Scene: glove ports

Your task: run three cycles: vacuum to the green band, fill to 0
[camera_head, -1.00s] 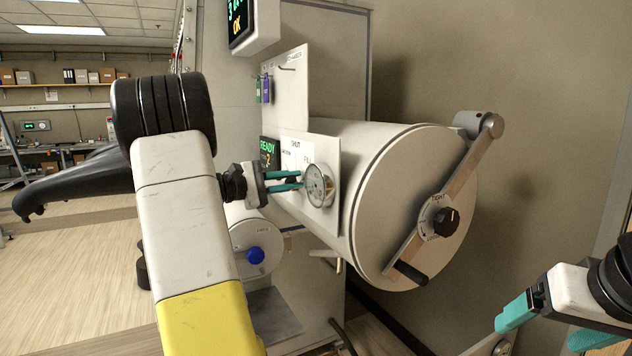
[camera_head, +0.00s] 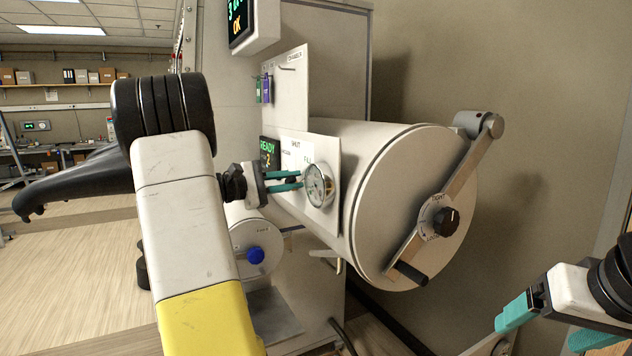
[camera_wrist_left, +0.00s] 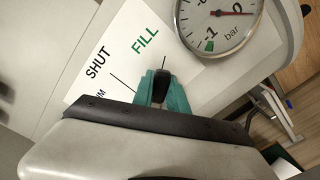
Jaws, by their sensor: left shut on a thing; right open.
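My left gripper (camera_head: 298,181) is shut on a small black valve handle (camera_wrist_left: 161,86) on the white panel (camera_head: 296,150). In the left wrist view the handle lies between the teal fingers, in line with the mark under FILL. The SHUT mark is to its left; the vacuum label is partly hidden. The round gauge (camera_head: 319,186) is beside the fingers. In the left wrist view the gauge (camera_wrist_left: 216,22) has its red needle at about 0; the green band is near -1. My right gripper (camera_head: 548,326) is open and empty at lower right.
A small display (camera_head: 267,152) reads READY and 2. The large cylindrical chamber (camera_head: 395,205) has a round door with a long lever (camera_head: 448,190) and a black knob (camera_head: 446,221). A smaller port with a blue knob (camera_head: 256,256) is below. Key tags (camera_head: 265,90) hang above.

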